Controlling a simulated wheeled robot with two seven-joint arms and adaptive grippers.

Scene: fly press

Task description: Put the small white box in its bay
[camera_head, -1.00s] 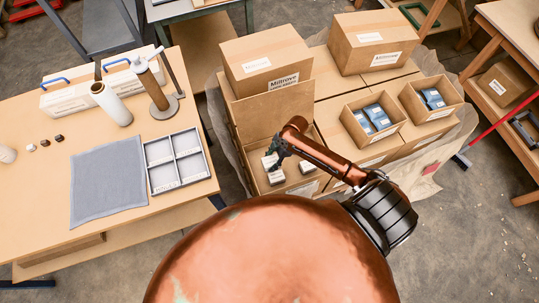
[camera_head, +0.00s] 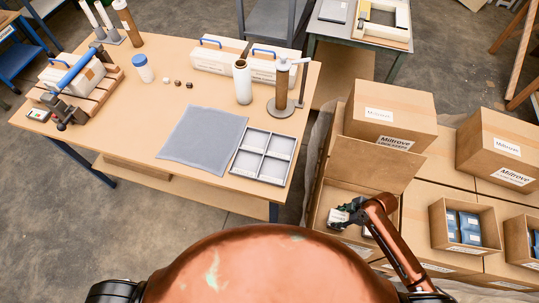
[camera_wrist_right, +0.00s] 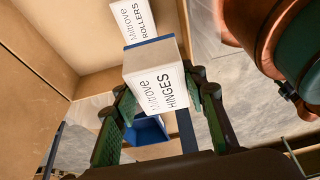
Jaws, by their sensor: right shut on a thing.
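The small white box (camera_wrist_right: 155,80), printed "Mitrove HINGES", sits between the fingers of my right gripper (camera_wrist_right: 160,110), which is shut on it. In the head view, my right gripper (camera_head: 352,211) and the white box (camera_head: 338,216) are at the open cardboard carton (camera_head: 327,190); whether the box is clear of the carton floor is hard to tell. A second white box, "ROLLERS" (camera_wrist_right: 133,20), stands beyond it in the wrist view. The grey tray (camera_head: 245,151) with four labelled bays lies on the table, its bays looking empty. My left gripper is out of view.
A grey mat (camera_head: 203,140) lies left of the tray. Tall closed cartons (camera_head: 390,112) stand behind the open one. A floor gap separates table and cartons.

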